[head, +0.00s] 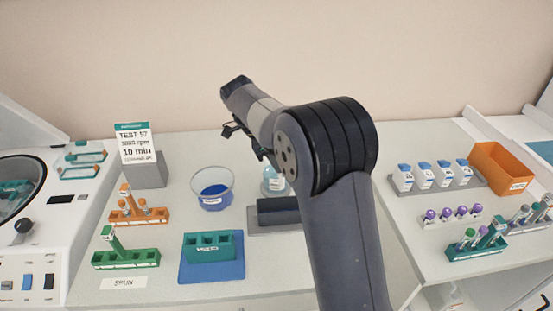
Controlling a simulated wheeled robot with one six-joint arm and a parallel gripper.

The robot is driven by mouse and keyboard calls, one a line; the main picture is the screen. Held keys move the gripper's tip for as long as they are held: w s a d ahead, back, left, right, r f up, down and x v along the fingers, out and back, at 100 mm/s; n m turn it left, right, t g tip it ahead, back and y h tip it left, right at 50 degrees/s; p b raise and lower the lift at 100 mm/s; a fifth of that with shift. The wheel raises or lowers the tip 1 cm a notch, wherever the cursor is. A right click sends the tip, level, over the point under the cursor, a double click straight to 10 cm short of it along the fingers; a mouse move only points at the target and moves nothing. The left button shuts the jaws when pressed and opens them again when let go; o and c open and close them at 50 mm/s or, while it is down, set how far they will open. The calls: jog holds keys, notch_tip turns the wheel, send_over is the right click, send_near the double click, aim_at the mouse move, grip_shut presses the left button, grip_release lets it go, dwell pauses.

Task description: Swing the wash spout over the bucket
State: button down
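I cannot clearly make out a wash spout; my arm covers the middle of the head view. A pale blue rounded vessel (273,180) and a dark grey block on a light base (266,228) are partly hidden behind my arm. A clear round container with blue contents (213,190) stands left of them; I cannot tell whether it is the bucket. My gripper (230,131) is above and behind this container, seen side-on, with small dark fingers. Its opening cannot be made out.
A teal rack (209,246) stands on a blue mat. Green (126,258) and orange (138,214) racks and a sign (133,143) stand left. A centrifuge (20,195) is far left. White bottles (432,175), an orange bin (502,168) and tube racks stand right.

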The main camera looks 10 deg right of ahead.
jog(key=c, duration=1.2)
grip_release()
jog(key=v, duration=1.1)
jog(key=shift+f, duration=0.1)
jog(key=x, duration=1.1)
jog(key=shift+r, duration=0.2)
